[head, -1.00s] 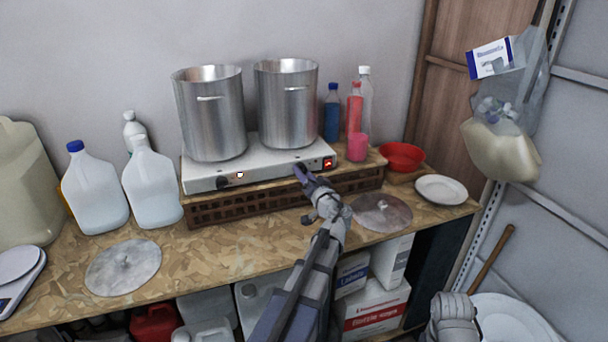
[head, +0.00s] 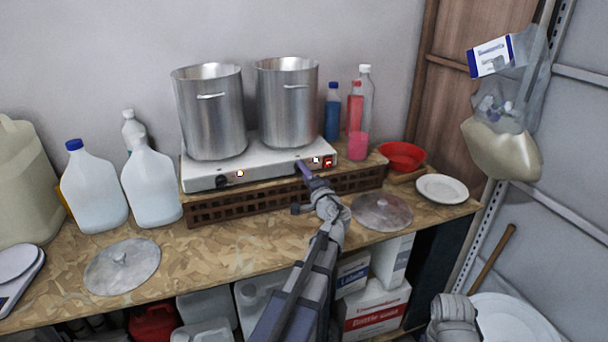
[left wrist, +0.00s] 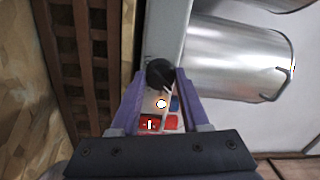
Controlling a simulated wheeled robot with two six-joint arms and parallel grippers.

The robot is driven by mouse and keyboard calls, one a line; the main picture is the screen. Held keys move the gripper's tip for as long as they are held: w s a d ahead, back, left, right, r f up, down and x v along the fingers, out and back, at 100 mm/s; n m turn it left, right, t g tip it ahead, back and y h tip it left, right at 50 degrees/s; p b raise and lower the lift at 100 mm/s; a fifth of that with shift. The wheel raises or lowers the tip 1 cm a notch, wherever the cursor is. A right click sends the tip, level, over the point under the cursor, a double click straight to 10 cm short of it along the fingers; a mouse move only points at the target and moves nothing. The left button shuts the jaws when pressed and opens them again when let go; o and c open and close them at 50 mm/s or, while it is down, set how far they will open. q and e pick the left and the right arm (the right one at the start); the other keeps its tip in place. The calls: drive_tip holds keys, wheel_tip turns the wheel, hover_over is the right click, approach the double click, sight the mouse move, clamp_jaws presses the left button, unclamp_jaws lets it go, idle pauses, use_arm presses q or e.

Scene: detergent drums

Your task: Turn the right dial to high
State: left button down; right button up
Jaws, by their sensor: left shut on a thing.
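A white two-burner hot plate (head: 262,161) stands on a brown crate, with two steel pots (head: 287,103) on it. My left gripper (head: 301,168) is at the front panel, over the right dial. In the left wrist view the black right dial (left wrist: 160,73) sits between the purple fingertips, and the gripper is shut on it. A lit indicator (left wrist: 161,104), a blue mark and a red switch (left wrist: 158,123) show beside the dial. The left dial (head: 222,181) is free, with a lit indicator by it. My right gripper (head: 453,318) is only partly in view at the lower right.
A second lid (head: 382,212), a red bowl (head: 402,157) and a white plate (head: 442,189) are at the right.

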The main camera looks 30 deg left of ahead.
use_arm(q)
drive_tip(key=m, duration=0.5)
drive_tip(key=shift+m, duration=0.5)
idle(0.3)
drive_tip(key=shift+c, duration=1.9)
unclamp_jaws()
drive_tip(key=v, duration=0.7)
drive_tip(key=shift+s+d+f+b, duration=0.2)
drive_tip(key=shift+s+d+b, duration=0.05)
drive_tip(key=shift+s+b, duration=0.15)
